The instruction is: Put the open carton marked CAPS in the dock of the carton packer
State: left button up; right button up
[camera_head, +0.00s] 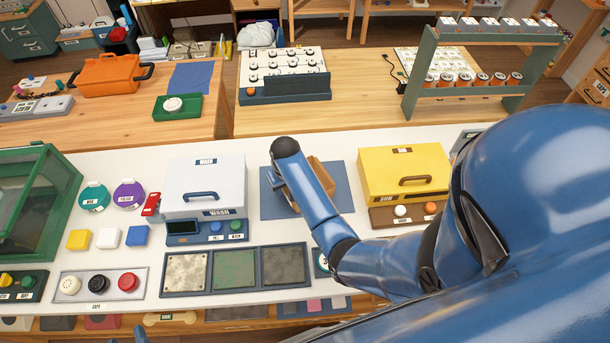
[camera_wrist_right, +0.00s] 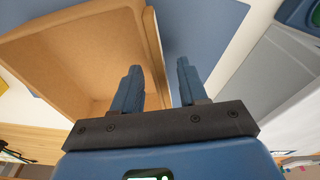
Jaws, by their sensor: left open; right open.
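An open brown carton (camera_head: 323,172) stands on a blue mat (camera_head: 342,200) on the white bench, partly hidden behind my right arm. Its open inside (camera_wrist_right: 65,60) fills the left of the right wrist view. No CAPS marking shows on its visible faces. My right gripper (camera_wrist_right: 157,78) is open at the carton. One finger is over the carton's inside and the other is outside, with the wall's edge between them, not gripped. In the head view, blue tips of my left gripper (camera_head: 127,337) show at the bottom edge. I cannot identify the carton packer or its dock.
A white WASH box (camera_head: 205,180) stands left of the mat, and a yellow box (camera_head: 402,165) stands right of it. A tray with three plates (camera_head: 235,292) lies in front. A green rack (camera_head: 422,65) stands behind.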

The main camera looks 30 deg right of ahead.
jog(key=shift+f, duration=0.2)
jog(key=shift+c, duration=0.4)
grip_shut()
jog(key=shift+r, duration=0.2)
notch_tip(320, 180, up, 20)
jog(key=p, duration=0.5)
jog(key=shift+f, duration=0.25)
